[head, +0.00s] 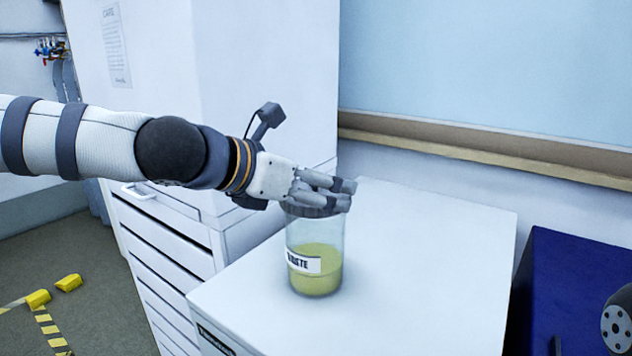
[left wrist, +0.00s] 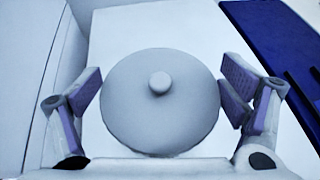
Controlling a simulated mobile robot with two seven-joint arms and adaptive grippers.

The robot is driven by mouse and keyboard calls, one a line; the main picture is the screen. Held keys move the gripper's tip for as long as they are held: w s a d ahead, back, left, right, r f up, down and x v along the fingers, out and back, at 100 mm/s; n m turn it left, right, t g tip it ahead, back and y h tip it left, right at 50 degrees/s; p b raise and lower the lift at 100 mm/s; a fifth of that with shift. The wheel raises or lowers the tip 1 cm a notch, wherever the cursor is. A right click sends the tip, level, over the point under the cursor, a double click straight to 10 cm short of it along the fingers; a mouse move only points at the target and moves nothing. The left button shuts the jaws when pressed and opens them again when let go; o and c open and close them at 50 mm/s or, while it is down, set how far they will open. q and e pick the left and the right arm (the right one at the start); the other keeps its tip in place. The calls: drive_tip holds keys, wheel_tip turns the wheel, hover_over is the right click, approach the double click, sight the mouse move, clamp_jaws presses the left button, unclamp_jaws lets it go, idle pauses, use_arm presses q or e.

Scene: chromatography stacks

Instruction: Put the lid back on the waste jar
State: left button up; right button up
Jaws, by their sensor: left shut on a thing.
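The waste jar (head: 315,262) is clear glass with a label and yellow-green liquid in its lower part. It stands upright on a white cabinet top. A round grey lid (left wrist: 160,115) with a small knob in its middle fills the centre of the left wrist view. My left gripper (head: 335,194) is right above the jar, its fingers reaching over the mouth. In the head view the lid is a dark disc at the jar's top, partly hidden by the fingers. I cannot tell whether it is fully seated.
The white cabinet top (head: 420,270) is clear around the jar. A tall white cabinet (head: 265,80) stands behind my left arm. A dark blue surface (head: 570,285) lies at the right. Yellow blocks (head: 68,282) lie on the floor at the left.

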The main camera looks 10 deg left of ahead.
drive_tip(key=shift+w+r, duration=0.3)
idle(0.9)
use_arm(q)
drive_tip(key=shift+r+p, duration=0.1)
drive_tip(key=shift+p, duration=0.25)
use_arm(e)
drive_tip(key=shift+w+r, duration=0.1)
drive_tip(key=shift+w, duration=0.05)
use_arm(q)
drive_tip(key=shift+f, duration=0.2)
use_arm(e)
drive_tip(key=shift+w+r+t, duration=0.2)
drive_tip(key=shift+t, duration=0.1)
idle(0.5)
use_arm(q)
drive_tip(key=o, duration=0.7)
